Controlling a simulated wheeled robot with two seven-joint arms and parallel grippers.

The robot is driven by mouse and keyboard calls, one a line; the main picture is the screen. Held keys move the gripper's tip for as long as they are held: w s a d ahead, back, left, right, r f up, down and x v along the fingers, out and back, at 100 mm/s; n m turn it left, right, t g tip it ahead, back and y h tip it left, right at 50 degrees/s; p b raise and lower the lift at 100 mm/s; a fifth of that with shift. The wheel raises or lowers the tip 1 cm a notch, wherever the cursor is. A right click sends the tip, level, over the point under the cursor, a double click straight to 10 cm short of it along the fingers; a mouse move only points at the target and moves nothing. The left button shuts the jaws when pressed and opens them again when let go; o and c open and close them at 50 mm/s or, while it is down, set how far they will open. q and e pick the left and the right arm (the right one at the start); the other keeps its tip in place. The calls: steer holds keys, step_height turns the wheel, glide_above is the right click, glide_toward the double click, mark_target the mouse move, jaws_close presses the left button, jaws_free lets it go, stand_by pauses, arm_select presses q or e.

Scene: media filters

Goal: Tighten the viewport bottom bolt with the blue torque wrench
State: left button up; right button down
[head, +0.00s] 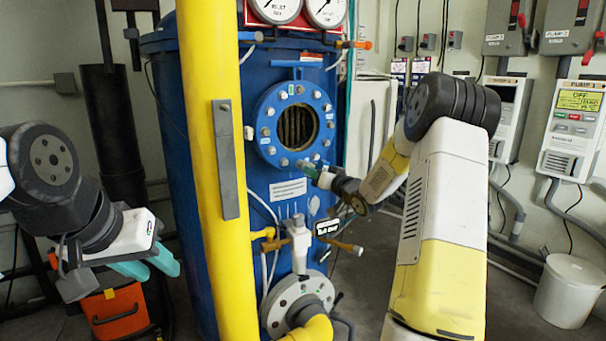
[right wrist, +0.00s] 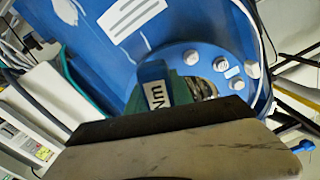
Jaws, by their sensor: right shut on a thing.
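The round blue viewport flange (head: 266,107) with its dark glass is on the front of the blue tank (head: 185,170), ringed by silver bolts. A bolt (head: 284,162) shows at the flange's lower edge. My right gripper (head: 308,171) is at the flange's lower right edge, shut on the blue torque wrench. In the right wrist view the wrench (right wrist: 154,91) shows as a blue body with an "Nm" label beside a teal finger, close to the flange bolts (right wrist: 221,63). Its contact with a bolt is hidden. My left gripper (head: 158,268) is open and empty, low at the left.
A yellow vertical pipe (head: 207,190) stands before the tank, left of the viewport. A pipe flange (head: 283,306) and small valves (head: 300,235) are below. An orange case (head: 116,311) is on the floor at left. Pump panels (head: 573,130) and a white bin (head: 568,290) are at right.

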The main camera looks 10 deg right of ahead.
steer(key=shift+w, duration=0.2)
stand_by(0.5)
steer(key=shift+x, duration=1.15)
steer(key=shift+r, duration=0.1)
steer(key=shift+m, duration=1.2)
steer(key=shift+m, duration=1.1)
steer(key=shift+a, duration=0.1)
steer(key=shift+m, duration=0.3)
